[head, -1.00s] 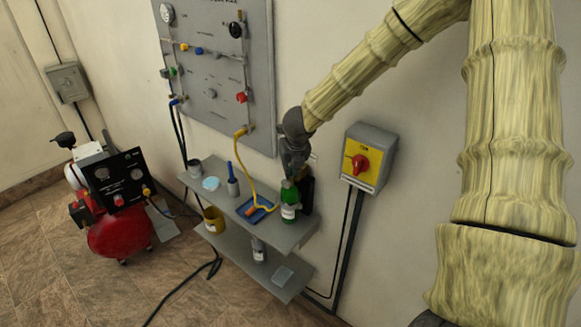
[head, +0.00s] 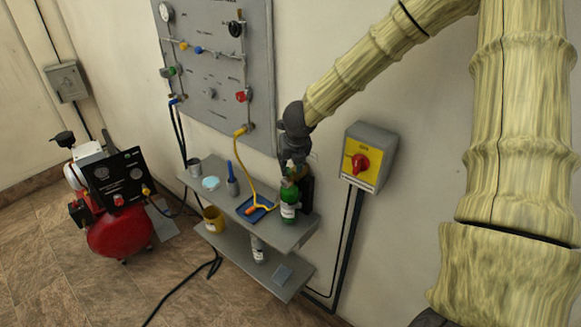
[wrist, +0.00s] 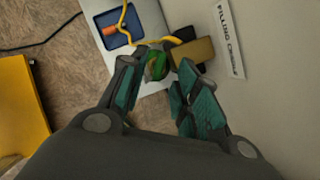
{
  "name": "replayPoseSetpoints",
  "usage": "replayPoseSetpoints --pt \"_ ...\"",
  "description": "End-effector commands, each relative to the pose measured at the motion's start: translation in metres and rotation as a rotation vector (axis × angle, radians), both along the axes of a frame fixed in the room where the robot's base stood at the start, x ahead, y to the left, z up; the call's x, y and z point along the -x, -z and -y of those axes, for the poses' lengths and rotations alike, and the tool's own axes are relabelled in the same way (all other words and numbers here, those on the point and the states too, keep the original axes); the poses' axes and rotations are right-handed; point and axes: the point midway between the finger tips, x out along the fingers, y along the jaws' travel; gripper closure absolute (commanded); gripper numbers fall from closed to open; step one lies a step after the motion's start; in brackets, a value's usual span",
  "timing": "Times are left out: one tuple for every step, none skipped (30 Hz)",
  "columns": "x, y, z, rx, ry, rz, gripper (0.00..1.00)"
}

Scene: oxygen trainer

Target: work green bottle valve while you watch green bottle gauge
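The green bottle (head: 289,198), with a white label, stands upright at the right end of the upper grey shelf (head: 222,196). In the wrist view its green top (wrist: 156,67) shows between my fingers, partly hidden. My gripper (head: 293,163) is just above the bottle, pointing down. In the wrist view my gripper (wrist: 158,72) is open, with its teal-padded fingers apart on either side of the bottle top; I cannot tell whether they touch it. I cannot make out the bottle's valve or read a gauge on it.
A dark object (head: 307,188) stands close behind the bottle. A yellow hose (head: 246,172) runs from the wall panel (head: 222,72) to the blue tray (head: 262,205). A yellow switch box (head: 369,158) is on the wall to the right. A red compressor (head: 120,234) stands left.

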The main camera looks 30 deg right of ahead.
Motion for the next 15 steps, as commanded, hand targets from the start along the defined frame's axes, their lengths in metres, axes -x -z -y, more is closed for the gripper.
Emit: replayPoseSetpoints --pt "0.002 -0.007 -0.001 -0.001 -0.001 0.002 0.69" --pt "0.004 -0.01 -0.002 -0.001 -0.002 0.002 0.69" --pt "0.006 -0.015 -0.002 -0.001 -0.002 0.002 0.69" --pt "0.007 -0.018 -0.003 -0.002 0.0 0.002 0.69" --pt "0.008 -0.022 -0.003 -0.001 0.0 0.003 0.69" --pt "0.01 -0.027 -0.003 0.0 0.0 0.002 0.69" --pt "0.011 -0.03 -0.004 0.0 0.0 0.002 0.69" --pt "0.013 -0.033 -0.004 -0.001 0.001 0.001 0.69" --pt "0.015 -0.038 -0.005 -0.002 0.0 0.002 0.69" --pt "0.016 -0.041 -0.005 -0.001 -0.001 0.002 0.69" --pt "0.018 -0.045 -0.006 -0.001 -0.001 0.002 0.69" --pt "0.019 -0.05 -0.006 -0.001 0.0 0.003 0.69" --pt "0.021 -0.053 -0.006 -0.001 0.001 0.002 0.69" --pt "0.022 -0.057 -0.007 -0.001 0.001 0.002 0.69" --pt "0.024 -0.061 -0.007 -0.001 0.0 0.003 0.69"
